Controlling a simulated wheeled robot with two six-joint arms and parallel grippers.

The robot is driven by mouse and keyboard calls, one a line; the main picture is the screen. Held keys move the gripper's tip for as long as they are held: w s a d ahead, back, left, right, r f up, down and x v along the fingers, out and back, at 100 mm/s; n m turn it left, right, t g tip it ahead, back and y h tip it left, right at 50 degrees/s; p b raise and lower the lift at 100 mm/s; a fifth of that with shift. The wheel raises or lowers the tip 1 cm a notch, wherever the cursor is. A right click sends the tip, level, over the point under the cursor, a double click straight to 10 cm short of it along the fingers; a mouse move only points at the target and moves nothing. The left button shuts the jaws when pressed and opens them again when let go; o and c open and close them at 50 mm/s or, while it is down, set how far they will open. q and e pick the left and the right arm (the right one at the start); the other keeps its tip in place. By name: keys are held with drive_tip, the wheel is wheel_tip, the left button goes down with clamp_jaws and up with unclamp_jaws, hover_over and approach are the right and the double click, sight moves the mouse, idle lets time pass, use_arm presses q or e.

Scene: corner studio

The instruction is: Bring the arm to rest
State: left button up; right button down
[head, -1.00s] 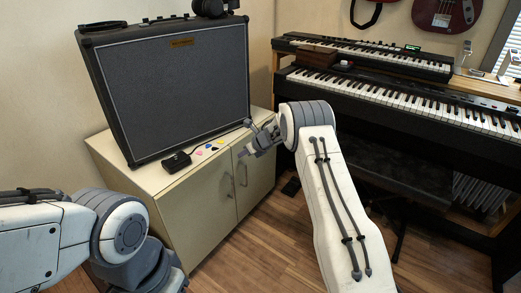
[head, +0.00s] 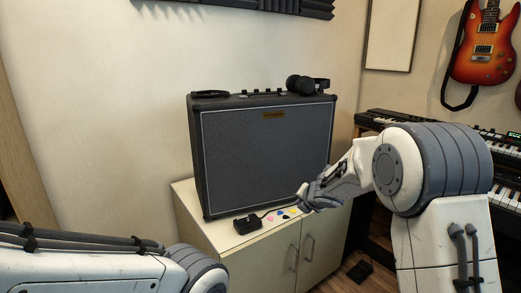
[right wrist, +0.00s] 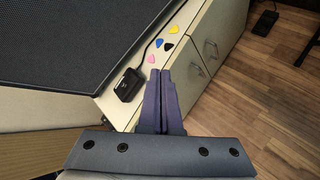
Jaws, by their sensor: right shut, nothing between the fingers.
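My right gripper (head: 308,201) reaches in from the right in the head view, in front of the cabinet's top edge. In the right wrist view its two fingers (right wrist: 158,78) are shut together with nothing between them. They show beside the cabinet's edge, near several guitar picks. My left arm comes in at the lower left of the head view; its gripper is out of the frame.
A big amplifier (head: 262,150) stands on a cream cabinet (head: 262,262). A small black pedal (head: 247,223) and several coloured picks (head: 283,213) lie before it. Headphones (head: 301,85) rest on the amplifier. Keyboards (head: 508,195) stand at the right; floor shows between.

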drive_tip(key=s+a+f+m+g, duration=0.1)
drive_tip(key=s+a+m+g, duration=0.2)
drive_tip(key=s+m, duration=0.8)
drive_tip(key=s+a+m+g, duration=0.3)
drive_tip(key=s, duration=1.6)
drive_tip(key=s+a+f+m+g, duration=0.1)
drive_tip(key=s+a+m+g, duration=0.25)
drive_tip(key=s+m, duration=0.8)
drive_tip(key=s+r+n+p, duration=0.3)
drive_tip(key=r+p, duration=2.4)
drive_tip(key=r, duration=0.1)
drive_tip(key=shift+s+d+n+h+p, duration=0.15)
drive_tip(key=shift+d+n+h+p, duration=0.1)
drive_tip(key=shift+n+h+p, duration=0.1)
drive_tip(key=shift+r, duration=0.1)
